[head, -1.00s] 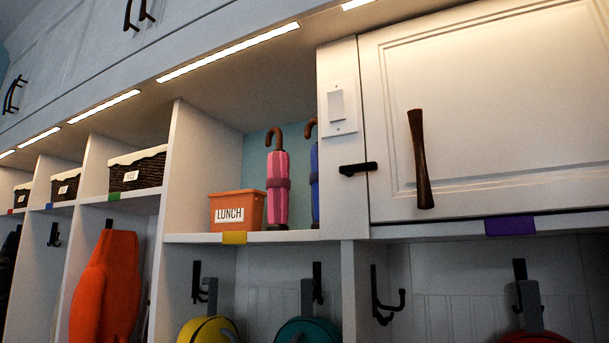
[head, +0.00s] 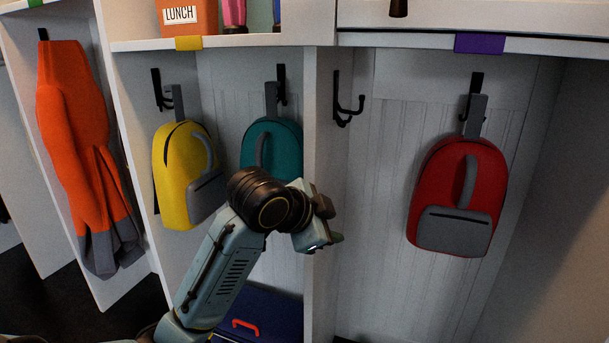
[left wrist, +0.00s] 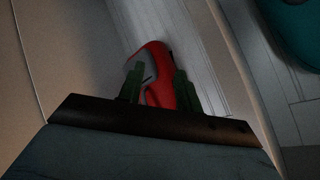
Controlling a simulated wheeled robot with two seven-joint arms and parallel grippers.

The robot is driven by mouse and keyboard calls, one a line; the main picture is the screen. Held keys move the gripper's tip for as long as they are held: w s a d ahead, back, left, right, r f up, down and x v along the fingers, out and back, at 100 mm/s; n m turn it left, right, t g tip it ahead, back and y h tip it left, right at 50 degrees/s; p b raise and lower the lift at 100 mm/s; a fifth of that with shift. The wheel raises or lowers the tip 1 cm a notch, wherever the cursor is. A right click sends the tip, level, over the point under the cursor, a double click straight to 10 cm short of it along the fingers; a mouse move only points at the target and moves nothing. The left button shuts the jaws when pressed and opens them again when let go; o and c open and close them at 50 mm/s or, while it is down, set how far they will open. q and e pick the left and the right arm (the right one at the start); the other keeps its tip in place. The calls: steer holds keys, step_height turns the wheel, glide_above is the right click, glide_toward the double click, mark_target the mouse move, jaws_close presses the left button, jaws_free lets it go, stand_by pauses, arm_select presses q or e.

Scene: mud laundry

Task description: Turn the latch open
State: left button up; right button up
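The latch is out of view now; the head view cuts off above the lower edge of the white cabinet door (head: 470,16). Only the bottom tip of the door's dark handle (head: 398,8) shows at the top. My left gripper (head: 328,228) is raised in front of the cubby divider, between the teal and red backpacks and well below the door. In the left wrist view its two green fingers (left wrist: 158,88) stand apart with nothing between them; a red backpack (left wrist: 162,70) shows beyond. My right gripper is in neither view.
A yellow backpack (head: 186,172), a teal backpack (head: 272,142) and a red backpack (head: 459,196) hang on hooks. An orange garment (head: 80,140) hangs at left. A vertical divider (head: 324,120) and an empty dark hook (head: 347,100) are near my left arm. An orange lunch bin (head: 187,18) sits above.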

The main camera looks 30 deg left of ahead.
arm_select(q)
step_height(320, 180, up, 14)
steer(key=a+m+t, duration=0.2)
steer(key=m, duration=0.1)
steer(key=s+a+r+m+t, duration=0.1)
steer(key=s+r+m+t, duration=0.1)
steer(key=s+r, duration=0.5)
steer(key=s+a+r+m+t+h, duration=0.1)
steer(key=s+a+r+m+t, duration=0.15)
steer(key=r, duration=0.95)
steer(key=s+a+r+m+t, duration=0.1)
steer(key=s+r+m, duration=0.1)
steer(key=s+r, duration=0.5)
steer(key=w+d+r+p, duration=0.2)
steer(key=w+p, duration=0.2)
steer(key=w, duration=1.1)
steer(key=shift+c, duration=0.3)
jaws_close()
